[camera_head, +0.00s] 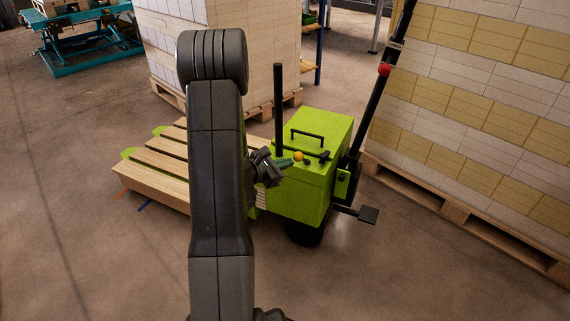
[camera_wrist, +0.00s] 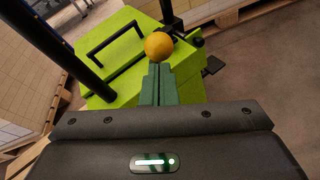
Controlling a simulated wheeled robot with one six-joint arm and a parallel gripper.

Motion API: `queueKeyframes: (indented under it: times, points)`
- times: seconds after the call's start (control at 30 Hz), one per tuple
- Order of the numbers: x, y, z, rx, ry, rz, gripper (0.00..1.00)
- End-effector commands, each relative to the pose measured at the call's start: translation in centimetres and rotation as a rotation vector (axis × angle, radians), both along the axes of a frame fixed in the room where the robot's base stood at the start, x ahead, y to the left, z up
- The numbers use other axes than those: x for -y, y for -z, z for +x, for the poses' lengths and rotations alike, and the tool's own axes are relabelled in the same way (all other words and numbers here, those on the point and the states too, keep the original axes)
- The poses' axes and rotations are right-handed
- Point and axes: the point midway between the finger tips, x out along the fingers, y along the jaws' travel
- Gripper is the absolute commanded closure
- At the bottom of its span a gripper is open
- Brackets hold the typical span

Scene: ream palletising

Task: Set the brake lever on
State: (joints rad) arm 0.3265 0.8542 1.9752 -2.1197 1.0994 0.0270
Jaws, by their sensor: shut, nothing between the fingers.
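A yellow-orange ball knob (camera_head: 298,156) sits on top of the lime-green pallet truck (camera_head: 303,190); I take it for the end of the brake lever. Its rod is mostly hidden in both views. In the wrist view the knob (camera_wrist: 158,45) lies just beyond my green fingertips. My gripper (camera_head: 288,162) is shut and empty, with its tips just left of the knob in the head view. The fingers (camera_wrist: 158,85) are together in the wrist view. I cannot tell whether the tips touch the knob.
A black upright post (camera_head: 278,105) and a black handle (camera_head: 308,136) stand close to the knob. The tiller (camera_head: 373,110) with a red ball rises at right. A wooden pallet (camera_head: 150,180) is on the forks. Stacked reams (camera_head: 480,90) stand right. Floor in front is clear.

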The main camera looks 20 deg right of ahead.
Motion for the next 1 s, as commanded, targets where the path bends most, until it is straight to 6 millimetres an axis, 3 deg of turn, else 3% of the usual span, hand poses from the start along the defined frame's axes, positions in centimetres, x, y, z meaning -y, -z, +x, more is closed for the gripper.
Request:
queueKeyframes:
  times: [0.43,1.0]
  points:
    - [0.7,-2.1,0.7,-0.065,0.0,0.075,1.0]
    - [3.5,-5.8,3.3,-0.281,0.002,0.311,1.0]
